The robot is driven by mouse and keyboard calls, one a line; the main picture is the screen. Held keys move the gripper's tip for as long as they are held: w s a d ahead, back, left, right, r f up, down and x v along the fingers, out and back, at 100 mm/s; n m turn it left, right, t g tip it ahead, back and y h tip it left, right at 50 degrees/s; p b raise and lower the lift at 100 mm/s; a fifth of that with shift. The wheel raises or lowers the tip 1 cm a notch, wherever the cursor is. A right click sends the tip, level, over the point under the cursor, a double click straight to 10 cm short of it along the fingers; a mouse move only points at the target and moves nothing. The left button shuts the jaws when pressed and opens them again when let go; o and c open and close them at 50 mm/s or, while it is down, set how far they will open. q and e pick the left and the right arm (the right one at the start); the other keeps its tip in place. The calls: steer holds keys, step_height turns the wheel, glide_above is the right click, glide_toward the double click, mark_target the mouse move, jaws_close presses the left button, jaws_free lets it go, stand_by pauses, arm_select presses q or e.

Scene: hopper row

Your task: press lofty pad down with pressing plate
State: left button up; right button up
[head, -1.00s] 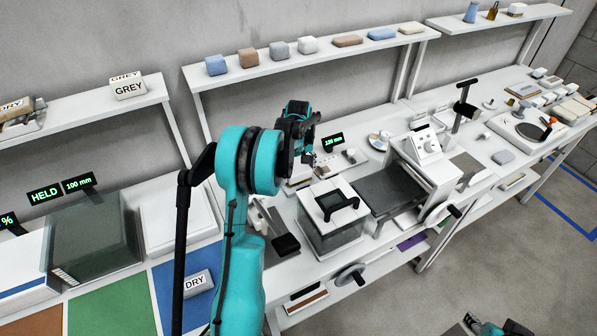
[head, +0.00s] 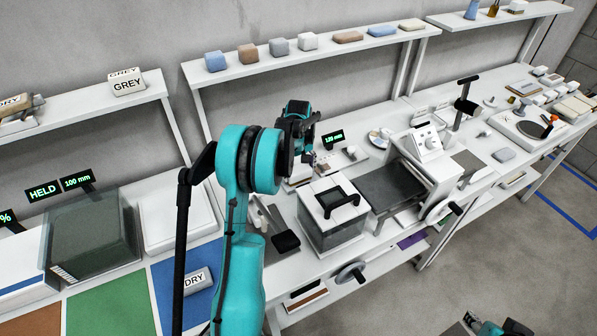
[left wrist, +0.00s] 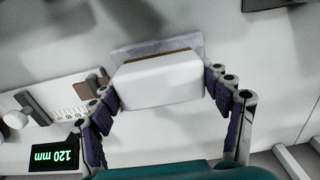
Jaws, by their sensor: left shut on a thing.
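My left gripper (head: 308,160) is at the back of the middle table, by the 120 mm display (head: 333,139). In the left wrist view my left gripper (left wrist: 168,92) is shut on a white block (left wrist: 160,84), one finger at each end. A grey slab (left wrist: 190,45) with a thin tan edge shows just beyond the block. I cannot tell whether they touch, or which is the pressing plate and which the lofty pad. The 120 mm display also shows in the left wrist view (left wrist: 54,157), beside a small scale. My right gripper (head: 472,321) is partly in view at the bottom right.
A clear-sided box (head: 333,215) with a black handle stands in front of my left gripper. A machine with a dark bed (head: 390,187) is to its right. A shelf (head: 290,69) with several soft blocks runs behind. Coloured mats (head: 112,300) lie at left.

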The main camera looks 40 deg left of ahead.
arm_select(q)
steer(key=shift+r+p, duration=2.15)
steer(key=shift+r, duration=1.4)
